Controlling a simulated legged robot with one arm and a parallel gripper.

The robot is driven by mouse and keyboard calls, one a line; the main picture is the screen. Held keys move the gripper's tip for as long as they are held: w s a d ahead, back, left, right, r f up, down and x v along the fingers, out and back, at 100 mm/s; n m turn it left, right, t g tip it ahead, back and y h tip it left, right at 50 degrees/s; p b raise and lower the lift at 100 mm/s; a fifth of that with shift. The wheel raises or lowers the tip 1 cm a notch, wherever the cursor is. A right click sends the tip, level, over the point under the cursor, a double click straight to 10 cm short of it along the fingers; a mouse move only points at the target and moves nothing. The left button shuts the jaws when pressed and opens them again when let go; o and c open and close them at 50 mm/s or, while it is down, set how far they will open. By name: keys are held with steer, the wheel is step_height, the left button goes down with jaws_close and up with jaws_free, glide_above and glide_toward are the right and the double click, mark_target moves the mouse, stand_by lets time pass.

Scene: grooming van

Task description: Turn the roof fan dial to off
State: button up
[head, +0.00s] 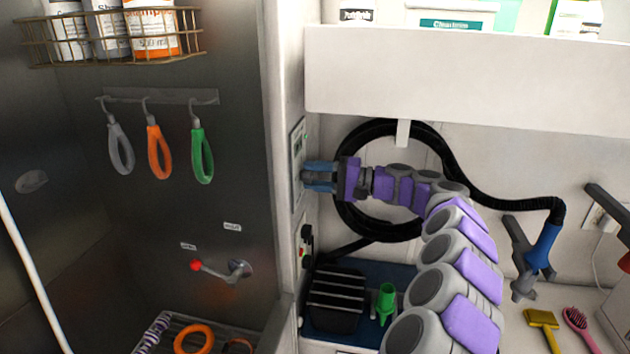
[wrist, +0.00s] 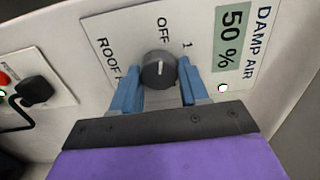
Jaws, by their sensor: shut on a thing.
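The roof fan dial (wrist: 158,70) is a round dark grey knob with a white line on its face. It sits on a pale control panel (wrist: 100,28), which shows edge-on in the head view (head: 298,150). In the wrist view the white line points up, roughly at the word OFF; a 1 is printed to its right. My gripper (wrist: 160,85) has its blue fingers on both sides of the dial, shut on it. In the head view my gripper (head: 320,177) reaches left to the panel, and the dial is hidden.
A display (wrist: 233,38) reads 50 % beside DAMP AIR. A black plug (wrist: 35,90) and red button are on a plate at left. A coiled black hose (head: 385,130) hangs behind my arm, under a white shelf (head: 450,75). Coloured loops (head: 160,155) hang at left.

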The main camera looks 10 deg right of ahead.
steer(key=shift+f, duration=0.3)
steer(key=o, duration=0.8)
steer(key=shift+o, duration=1.2)
steer(key=shift+r, duration=0.15)
steer(key=shift+d, duration=0.15)
steer(key=p+v, duration=0.3)
steer(key=v, duration=1.4)
steer(key=shift+d, duration=0.15)
